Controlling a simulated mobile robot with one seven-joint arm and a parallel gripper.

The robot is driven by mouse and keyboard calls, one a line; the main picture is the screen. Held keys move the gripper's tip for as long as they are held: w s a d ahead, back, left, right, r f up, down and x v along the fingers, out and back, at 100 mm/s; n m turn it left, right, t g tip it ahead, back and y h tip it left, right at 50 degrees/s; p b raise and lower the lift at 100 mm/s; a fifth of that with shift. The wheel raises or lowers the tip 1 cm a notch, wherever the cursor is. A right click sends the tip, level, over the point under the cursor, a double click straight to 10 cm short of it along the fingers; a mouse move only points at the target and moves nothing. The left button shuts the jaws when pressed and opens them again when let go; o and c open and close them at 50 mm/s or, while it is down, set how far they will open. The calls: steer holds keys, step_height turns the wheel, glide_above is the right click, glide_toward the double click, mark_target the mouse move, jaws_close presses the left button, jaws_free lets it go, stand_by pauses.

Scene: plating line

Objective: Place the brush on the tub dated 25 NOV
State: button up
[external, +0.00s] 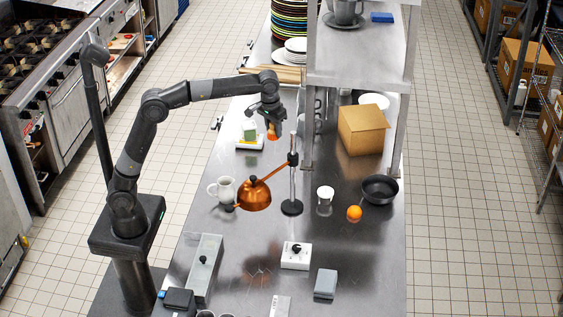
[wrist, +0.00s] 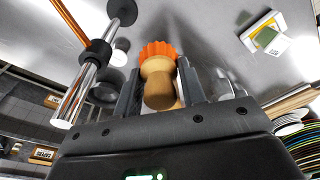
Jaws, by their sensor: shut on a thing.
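My gripper (external: 270,121) is shut on the brush (external: 272,134), which hangs above the counter with its orange bristles down. In the wrist view the brush's wooden handle (wrist: 159,85) is between the two fingers of my gripper (wrist: 160,76). No date is legible on either, so I cannot tell which is dated 25 NOV.
A copper pot (external: 254,196), white jug (external: 223,189), orange (external: 354,213) and black pan (external: 380,190) are on the counter (external: 350,265).

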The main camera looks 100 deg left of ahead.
steer(key=s+a+f, duration=0.2)
steer(key=s+a, duration=0.1)
steer(key=a, duration=0.3)
steer(key=s+a+f, duration=0.2)
steer(key=s+a, duration=0.1)
steer(key=a, duration=0.4)
glide_toward(250, 123)
steer(key=shift+w+d+f, duration=0.1)
steer(key=shift+w+f, duration=0.2)
steer(key=shift+f, duration=0.25)
steer(key=shift+a+f, duration=0.2)
steer(key=shift+f, duration=1.9)
steer(key=shift+f, duration=0.1)
steer(key=o, duration=1)
